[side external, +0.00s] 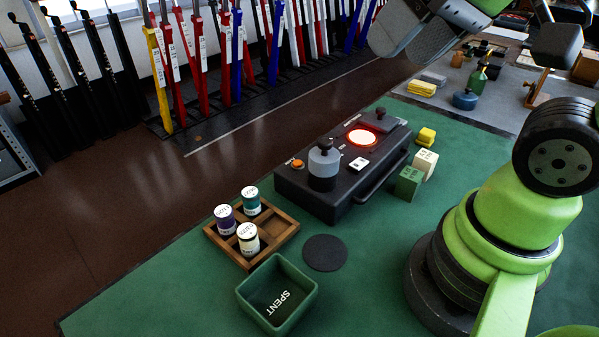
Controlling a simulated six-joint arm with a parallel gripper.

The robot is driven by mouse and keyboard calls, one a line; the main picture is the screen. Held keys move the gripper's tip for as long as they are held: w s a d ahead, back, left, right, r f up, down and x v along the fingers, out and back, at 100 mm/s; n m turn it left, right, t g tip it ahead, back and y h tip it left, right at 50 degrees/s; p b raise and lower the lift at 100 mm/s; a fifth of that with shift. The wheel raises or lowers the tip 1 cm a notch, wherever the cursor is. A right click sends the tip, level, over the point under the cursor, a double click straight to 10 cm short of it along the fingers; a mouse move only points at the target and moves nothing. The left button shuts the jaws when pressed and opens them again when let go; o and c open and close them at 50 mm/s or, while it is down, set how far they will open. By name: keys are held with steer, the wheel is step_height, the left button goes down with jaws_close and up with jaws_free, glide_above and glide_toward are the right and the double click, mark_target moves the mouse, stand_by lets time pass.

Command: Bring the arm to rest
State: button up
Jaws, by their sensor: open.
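My gripper (413,38) shows at the top edge as grey parts at the end of a green and black link. It is open, with nothing seen in it, up in the air and apart from the things on the bench. Part of my arm is cut off by the frame.
A black instrument box (330,200) with a glowing red-orange disc and a grey jar stands on the green bench top (190,285). A wooden rack (285,232) holds several labelled cylinders. A green SPENT bin (248,306), round dark pad (324,253) and small blocks (409,181) lie around it.

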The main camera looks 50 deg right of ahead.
steer(key=shift+s+a+f+m+t, duration=0.1)
steer(key=shift+s+a+m+t, duration=0.1)
steer(key=shift+s, duration=0.35)
steer(key=shift+s+a+f+m+t, duration=0.1)
steer(key=shift+s+a, duration=0.05)
steer(key=shift+s, duration=0.4)
stand_by(1.1)
